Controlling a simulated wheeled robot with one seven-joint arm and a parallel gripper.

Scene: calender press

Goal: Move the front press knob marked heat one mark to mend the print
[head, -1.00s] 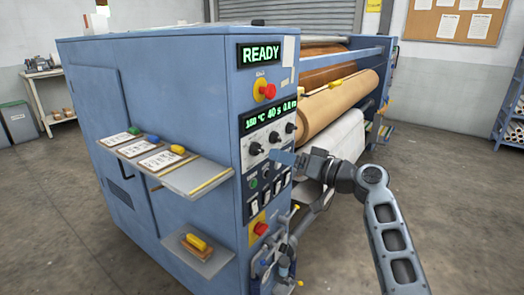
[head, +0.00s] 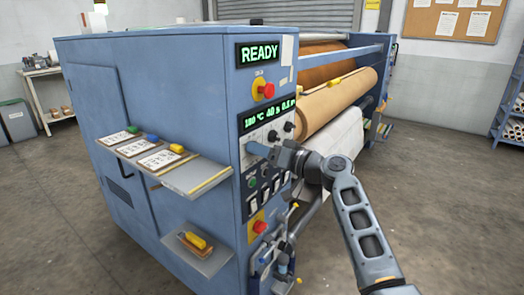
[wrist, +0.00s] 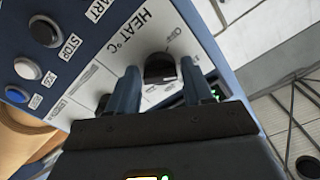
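The HEAT °C knob (wrist: 160,66) is black with a light pointer line and sits on a white panel plate (wrist: 150,25) in the wrist view. My gripper (wrist: 159,66) has one blue finger on each side of the knob. The fingers look apart, with little gap to the knob; I cannot tell whether they touch it. The green display (head: 268,116) above shows a temperature that seems to read 180 °C, 40 s and a blurred third value.
A red emergency button (head: 264,90) is above, under a READY sign (head: 260,53). Switches (head: 265,193) are below. A shelf (head: 195,183) with clipboards juts out left. White sheet (head: 335,145) hangs behind my arm.

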